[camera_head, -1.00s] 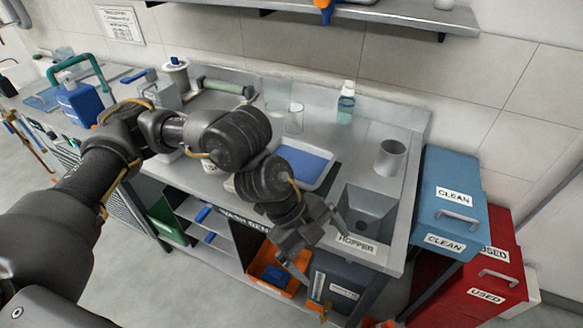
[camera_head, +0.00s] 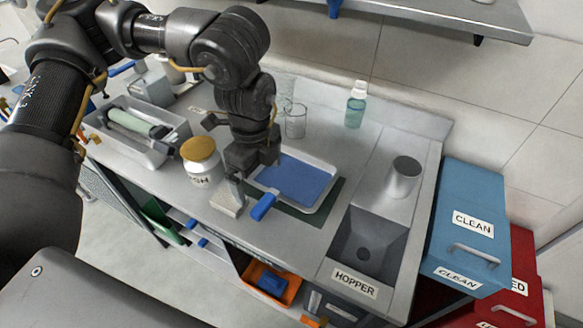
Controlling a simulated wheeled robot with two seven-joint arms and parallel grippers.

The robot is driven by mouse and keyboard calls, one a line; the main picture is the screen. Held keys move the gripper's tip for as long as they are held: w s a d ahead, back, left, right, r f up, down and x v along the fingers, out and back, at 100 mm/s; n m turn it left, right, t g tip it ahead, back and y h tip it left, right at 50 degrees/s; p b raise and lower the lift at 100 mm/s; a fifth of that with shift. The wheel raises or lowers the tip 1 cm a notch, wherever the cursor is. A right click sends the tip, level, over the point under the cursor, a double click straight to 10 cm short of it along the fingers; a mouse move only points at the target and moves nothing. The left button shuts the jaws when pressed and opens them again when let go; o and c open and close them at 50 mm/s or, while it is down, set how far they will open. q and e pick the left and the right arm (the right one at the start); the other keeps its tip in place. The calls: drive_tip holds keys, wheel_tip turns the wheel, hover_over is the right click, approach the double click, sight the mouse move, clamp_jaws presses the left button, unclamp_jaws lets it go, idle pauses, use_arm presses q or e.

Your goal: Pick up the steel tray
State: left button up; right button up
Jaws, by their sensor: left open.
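A shallow, pale metallic-looking tray (camera_head: 326,202) with a flat blue inside lies on a dark green mat on the bench, left of the sink. My left gripper (camera_head: 250,176) is open and points down at the tray's left end. Its wrist hides part of that end, and I cannot tell whether the fingers touch the tray. A deeper grey tray (camera_head: 108,140) with a green roller (camera_head: 136,124) across it stands at the bench's left. My right gripper is not in view.
A blue-handled tool (camera_head: 262,207) and a grey block-like piece (camera_head: 228,199) lie by the gripper. A white jar (camera_head: 201,166) with a yellow-brown lid stands left. The hopper sink (camera_head: 370,240) opens at right.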

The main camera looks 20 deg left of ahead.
sight(265, 201)
use_arm(q)
wheel_tip(265, 201, down, 3)
drive_tip(key=shift+r, duration=0.1)
drive_tip(key=shift+w+a+f, duration=0.1)
drive_tip(key=shift+w+f, duration=0.1)
drive_tip(key=shift+f, duration=0.95)
drive_tip(key=shift+w+f, duration=0.1)
drive_tip(key=shift+f, duration=0.25)
drive_tip(key=f, duration=0.1)
drive_tip(key=f+p, duration=0.1)
drive_tip(key=f, duration=0.3)
drive_tip(key=shift+d, duration=0.35)
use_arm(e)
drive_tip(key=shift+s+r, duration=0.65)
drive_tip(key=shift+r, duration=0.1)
use_arm(q)
drive_tip(key=shift+c, duration=0.4)
